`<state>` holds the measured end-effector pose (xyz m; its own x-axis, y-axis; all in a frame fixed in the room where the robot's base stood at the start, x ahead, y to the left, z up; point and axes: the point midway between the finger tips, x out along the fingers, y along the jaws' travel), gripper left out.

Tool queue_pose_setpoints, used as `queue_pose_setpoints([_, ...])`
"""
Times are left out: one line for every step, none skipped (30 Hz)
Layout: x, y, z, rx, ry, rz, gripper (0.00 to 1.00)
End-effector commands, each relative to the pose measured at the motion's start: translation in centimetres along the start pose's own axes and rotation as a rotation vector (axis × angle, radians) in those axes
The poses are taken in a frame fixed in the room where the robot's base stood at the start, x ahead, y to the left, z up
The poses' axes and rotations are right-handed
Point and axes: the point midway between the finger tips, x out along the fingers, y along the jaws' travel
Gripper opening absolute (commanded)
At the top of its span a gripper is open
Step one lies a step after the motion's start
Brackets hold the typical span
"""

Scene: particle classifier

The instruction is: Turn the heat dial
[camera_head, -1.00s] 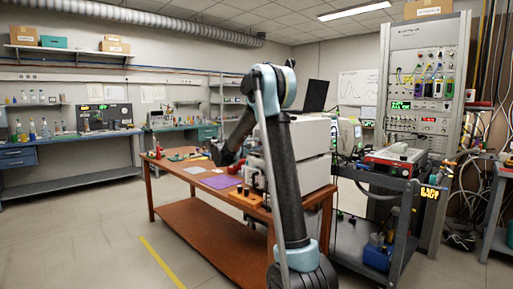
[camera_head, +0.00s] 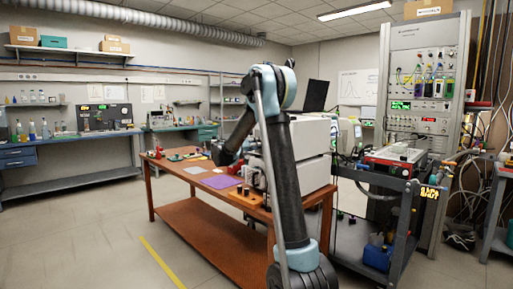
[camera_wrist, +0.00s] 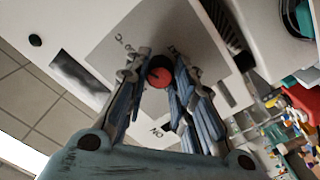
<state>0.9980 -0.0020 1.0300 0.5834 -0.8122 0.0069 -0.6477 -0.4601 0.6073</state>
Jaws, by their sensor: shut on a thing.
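The heat dial (camera_wrist: 159,77) is a round dark knob with a red face on a grey panel (camera_wrist: 103,62) of a white machine. In the wrist view my gripper (camera_wrist: 161,67) has its two blue-grey fingers closed on either side of the dial, touching it. A small "ON" mark shows upside down on the panel below the dial. In the head view the white machine (camera_head: 308,135) stands on the brown table, and my arm hides much of its front, including the dial.
The brown table (camera_head: 205,200) carries a purple sheet (camera_head: 221,182) and an orange block with dark pieces (camera_head: 246,197). A dark cart (camera_head: 345,240) with an instrument (camera_head: 395,160) stands to the right. Open floor lies at the front left.

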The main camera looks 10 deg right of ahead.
Motion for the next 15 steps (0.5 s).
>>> queue_pose_setpoints([-0.01,-0.01,0.38,0.028,-0.008,-0.001,0.00])
queue_pose_setpoints([-0.02,0.00,0.38,0.043,-0.008,-0.001,0.00])
queue_pose_setpoints([-0.02,0.00,0.38,0.064,-0.008,-0.001,0.00])
queue_pose_setpoints([-0.02,0.00,0.38,0.077,-0.008,-0.001,0.00])
queue_pose_setpoints([-0.01,0.00,0.38,0.090,-0.008,0.000,0.00])
queue_pose_setpoints([-0.01,0.00,0.37,0.104,-0.008,0.000,0.00])
queue_pose_setpoints([-0.01,0.00,0.36,0.115,-0.008,0.000,0.00])
queue_pose_setpoints([-0.01,0.01,0.36,0.123,-0.008,0.000,0.00])
queue_pose_setpoints([-0.01,0.01,0.35,0.133,-0.008,0.000,0.00])
queue_pose_setpoints([-0.01,0.01,0.35,0.140,-0.008,0.000,0.00])
queue_pose_setpoints([-0.01,0.01,0.34,0.146,-0.008,0.000,0.00])
queue_pose_setpoints([-0.01,0.01,0.33,0.152,-0.008,0.000,0.00])
queue_pose_setpoints([-0.01,0.01,0.33,0.156,-0.008,0.000,0.00])
queue_pose_setpoints([-0.01,0.01,0.33,0.158,-0.008,0.000,0.00])
queue_pose_setpoints([-0.01,0.01,0.32,0.161,-0.008,0.000,0.00])
